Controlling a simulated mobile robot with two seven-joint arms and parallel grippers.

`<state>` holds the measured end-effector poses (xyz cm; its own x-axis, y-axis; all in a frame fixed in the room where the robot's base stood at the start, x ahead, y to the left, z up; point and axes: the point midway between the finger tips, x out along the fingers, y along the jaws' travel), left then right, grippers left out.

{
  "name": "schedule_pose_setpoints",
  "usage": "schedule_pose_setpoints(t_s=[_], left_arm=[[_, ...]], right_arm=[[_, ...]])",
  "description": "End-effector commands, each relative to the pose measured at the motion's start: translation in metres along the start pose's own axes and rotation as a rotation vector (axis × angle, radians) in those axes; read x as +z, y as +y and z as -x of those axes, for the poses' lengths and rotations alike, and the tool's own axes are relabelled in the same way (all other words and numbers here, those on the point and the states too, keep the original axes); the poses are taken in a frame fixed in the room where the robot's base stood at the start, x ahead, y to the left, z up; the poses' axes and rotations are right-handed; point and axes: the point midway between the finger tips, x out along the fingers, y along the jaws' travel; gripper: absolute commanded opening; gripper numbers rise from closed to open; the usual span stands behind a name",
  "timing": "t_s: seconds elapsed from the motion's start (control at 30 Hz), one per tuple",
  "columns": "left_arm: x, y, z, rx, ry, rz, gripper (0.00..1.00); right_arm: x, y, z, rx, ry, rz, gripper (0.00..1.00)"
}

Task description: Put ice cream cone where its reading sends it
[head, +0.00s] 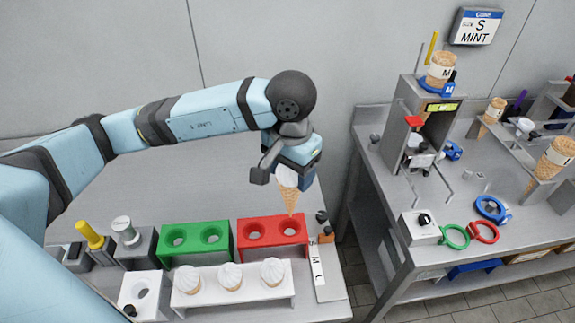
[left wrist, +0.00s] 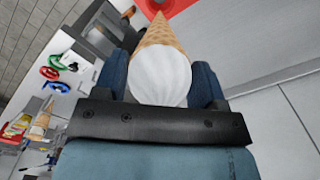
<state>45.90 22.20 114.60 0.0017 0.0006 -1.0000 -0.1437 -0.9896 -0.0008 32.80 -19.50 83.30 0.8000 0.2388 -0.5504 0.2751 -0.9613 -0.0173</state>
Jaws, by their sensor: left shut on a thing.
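My left gripper (head: 284,178) is shut on an ice cream cone (head: 289,199) with a white top and a waffle body. The cone hangs tip down over the right hole of the red two-hole holder (head: 242,243). Whether the tip has entered the hole I cannot tell. In the left wrist view the cone (left wrist: 161,77) sits between the blue fingers, its tip against the red holder (left wrist: 183,5). A wall sign (head: 480,27) reads "S" and "MINT". A green two-hole holder (head: 163,243) stands left of the red one. My right gripper is not in view.
A white rack (head: 245,297) with three white-topped cones stands in front of the holders. An S, M, L strip (head: 317,266) lies at right. The right table bears a grey device (head: 403,133) with a lit display (head: 442,107), holding a cone marked M (head: 440,66), and coloured rings (head: 484,231).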

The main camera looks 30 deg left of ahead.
Motion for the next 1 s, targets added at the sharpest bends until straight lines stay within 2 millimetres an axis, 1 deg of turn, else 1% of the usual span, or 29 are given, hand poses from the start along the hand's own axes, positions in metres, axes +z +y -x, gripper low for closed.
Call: schedule_pose_setpoints(t_s=[0.17, 0.4, 0.5, 0.83, 0.9, 1.0], left_arm=[[0.000, 0.000, -0.012, 0.001, -0.002, 0.000, 0.51], [0.001, 0.000, -0.035, 0.000, -0.003, 0.001, 0.51], [0.000, 0.000, -0.048, 0.000, 0.000, 0.000, 0.51], [0.000, 0.000, -0.078, 0.000, 0.000, 0.000, 0.51], [0.000, 0.000, -0.083, 0.000, 0.000, -0.001, 0.51], [0.000, 0.000, -0.086, 0.000, 0.000, 0.000, 0.51]], right_arm=[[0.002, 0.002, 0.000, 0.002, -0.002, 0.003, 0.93], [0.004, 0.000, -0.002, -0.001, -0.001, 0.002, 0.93], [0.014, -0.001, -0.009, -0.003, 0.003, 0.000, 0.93], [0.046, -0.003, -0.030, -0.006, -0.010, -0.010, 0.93], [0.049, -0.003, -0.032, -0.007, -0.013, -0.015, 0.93], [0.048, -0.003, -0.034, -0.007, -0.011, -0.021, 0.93]])
